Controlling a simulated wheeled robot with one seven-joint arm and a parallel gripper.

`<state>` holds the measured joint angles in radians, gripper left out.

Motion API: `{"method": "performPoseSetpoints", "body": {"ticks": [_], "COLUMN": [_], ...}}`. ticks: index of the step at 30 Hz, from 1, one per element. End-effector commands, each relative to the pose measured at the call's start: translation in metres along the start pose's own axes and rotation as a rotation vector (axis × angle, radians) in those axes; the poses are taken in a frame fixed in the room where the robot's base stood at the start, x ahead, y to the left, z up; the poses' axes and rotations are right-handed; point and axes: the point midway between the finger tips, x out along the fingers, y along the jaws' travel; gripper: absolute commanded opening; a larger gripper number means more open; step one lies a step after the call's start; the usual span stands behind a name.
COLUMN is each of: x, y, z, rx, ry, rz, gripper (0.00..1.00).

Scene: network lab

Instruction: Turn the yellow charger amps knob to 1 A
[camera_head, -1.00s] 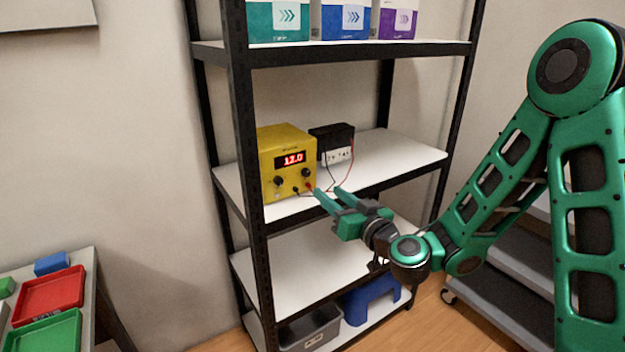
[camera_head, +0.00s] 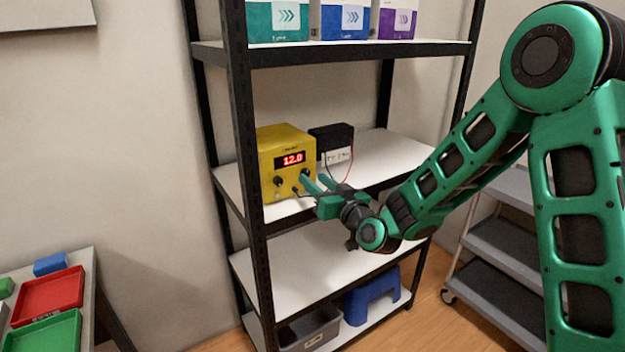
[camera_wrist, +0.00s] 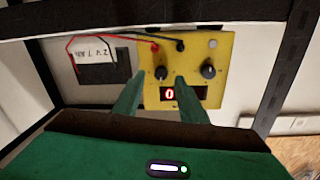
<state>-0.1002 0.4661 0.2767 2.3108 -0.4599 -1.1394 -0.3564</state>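The yellow charger (camera_head: 287,142) stands on the middle shelf, its red display (camera_head: 291,159) reading 12.0. Its front has two black knobs, a left one (camera_head: 278,181) and a right one partly hidden behind my fingers. I cannot read their labels, so I cannot tell which is the amps knob. My gripper (camera_head: 312,181) is open just before the right knob. In the wrist view the charger (camera_wrist: 221,50) is upside down, and that knob (camera_wrist: 161,73) lies between my open fingertips (camera_wrist: 160,77). I cannot tell whether they touch it. The other knob (camera_wrist: 208,71) is outside them.
A black battery (camera_head: 332,140) with red and black leads stands right of the charger, close to my gripper. The black shelf post (camera_head: 243,130) rises at the left, and the upper shelf (camera_head: 350,55) is overhead. The shelf (camera_head: 385,155) is bare to the right.

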Motion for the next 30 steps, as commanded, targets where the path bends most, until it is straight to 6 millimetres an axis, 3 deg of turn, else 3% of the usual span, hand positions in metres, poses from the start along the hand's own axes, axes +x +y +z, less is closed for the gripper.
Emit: {"method": "performPoseSetpoints", "body": {"ticks": [6,17,22,30], "x": [0.023,0.028,0.028,0.027], "y": [0.000,0.000,0.000,0.004], "z": [0.000,0.000,0.000,-0.001], "rx": [-0.001,0.000,0.000,0.007], "ry": [0.000,0.000,0.000,0.000], "rz": [-0.001,-0.001,0.000,0.004], "gripper": [0.38,0.38,0.02,0.00]}}
